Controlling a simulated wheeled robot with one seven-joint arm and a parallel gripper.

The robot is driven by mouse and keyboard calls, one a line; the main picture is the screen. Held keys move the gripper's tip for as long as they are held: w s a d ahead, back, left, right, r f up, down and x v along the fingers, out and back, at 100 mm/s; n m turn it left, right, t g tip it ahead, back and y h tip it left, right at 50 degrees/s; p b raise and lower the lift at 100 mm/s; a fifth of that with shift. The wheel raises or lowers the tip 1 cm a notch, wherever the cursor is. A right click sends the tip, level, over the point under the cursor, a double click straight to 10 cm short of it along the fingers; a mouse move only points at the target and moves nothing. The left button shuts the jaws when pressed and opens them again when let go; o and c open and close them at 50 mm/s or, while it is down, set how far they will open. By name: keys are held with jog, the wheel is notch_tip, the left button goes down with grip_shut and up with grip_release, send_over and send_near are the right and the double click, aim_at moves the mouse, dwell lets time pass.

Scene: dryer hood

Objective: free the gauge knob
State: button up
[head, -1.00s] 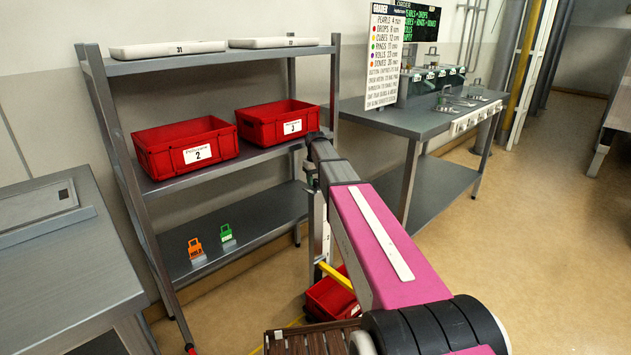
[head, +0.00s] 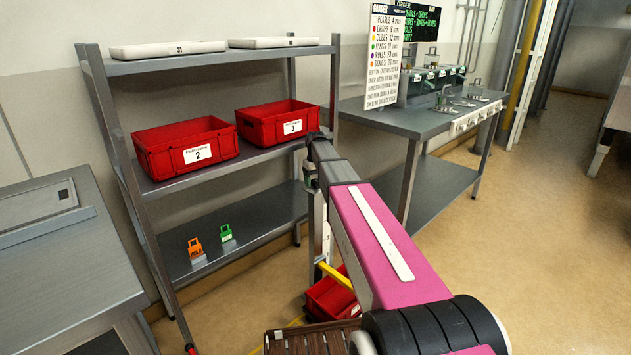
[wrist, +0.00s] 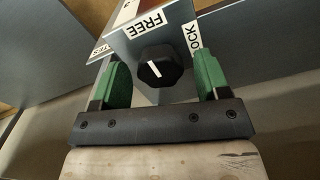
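The gauge knob (wrist: 160,67) is black and faceted, with a short slanted white mark on its face. It sits on a grey plate (wrist: 125,48) in the wrist view, below a FREE label (wrist: 145,23) and a LOCK label (wrist: 192,37). Which label the mark points to is hard to tell. My gripper (wrist: 161,63) is open, its green fingers on either side of the knob, with visible gaps on both sides.
A grey shelf rack (head: 265,212) holds red bins (head: 185,146) (head: 278,122) and orange and green tags (head: 196,249) (head: 226,233). A steel bench (head: 405,122) stands behind my arm. A red crate (head: 330,298) is low beside it. Open floor lies to the right.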

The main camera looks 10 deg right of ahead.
aim_at(316, 181)
jog(key=shift+r, duration=0.1)
notch_tip(316, 181, up, 11)
jog(key=shift+f, duration=0.2)
jog(key=shift+s+f, duration=0.1)
dwell(0.4)
